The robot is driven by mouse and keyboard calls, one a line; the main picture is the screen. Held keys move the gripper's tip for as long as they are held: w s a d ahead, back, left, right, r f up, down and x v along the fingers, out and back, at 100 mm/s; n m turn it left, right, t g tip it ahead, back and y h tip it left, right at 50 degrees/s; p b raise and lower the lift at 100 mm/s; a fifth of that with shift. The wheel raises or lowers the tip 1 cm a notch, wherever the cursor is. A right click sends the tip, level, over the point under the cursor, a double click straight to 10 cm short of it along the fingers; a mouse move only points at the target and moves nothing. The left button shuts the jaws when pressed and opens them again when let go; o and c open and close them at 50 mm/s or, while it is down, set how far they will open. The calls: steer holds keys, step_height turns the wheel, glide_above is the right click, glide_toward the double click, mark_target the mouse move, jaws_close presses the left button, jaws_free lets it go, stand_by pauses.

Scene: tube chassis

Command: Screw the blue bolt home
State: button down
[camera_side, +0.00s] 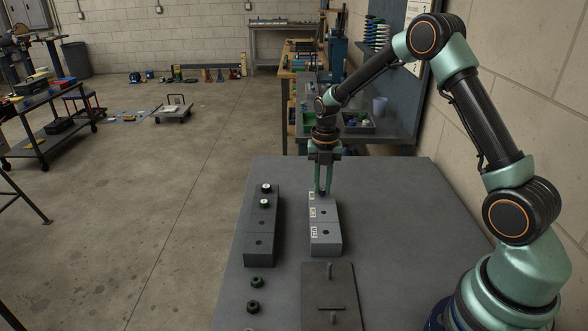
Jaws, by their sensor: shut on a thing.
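My gripper (323,192) points straight down over the far end of the light grey labelled block (326,248). It is shut on a small dark piece, which I take to be the blue bolt (325,195). The fingers hide most of the bolt, and its colour is hard to make out. The bolt is at the block's far hole, upright as far as I can tell; how deep it sits cannot be seen. The middle and near holes of this block are empty and carry white labels on their left.
A green-black piece (257,281) and a black piece (253,307) lie nearer. A dark plate (318,302) with a peg lies in front. The table's right side is clear.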

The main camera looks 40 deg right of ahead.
steer(key=m, duration=0.4)
steer(key=shift+m, duration=0.3)
steer(key=m, duration=0.4)
steer(key=shift+f, duration=0.1)
steer(key=shift+m, duration=0.7)
steer(key=m, duration=0.3)
steer(key=shift+m, duration=1.1)
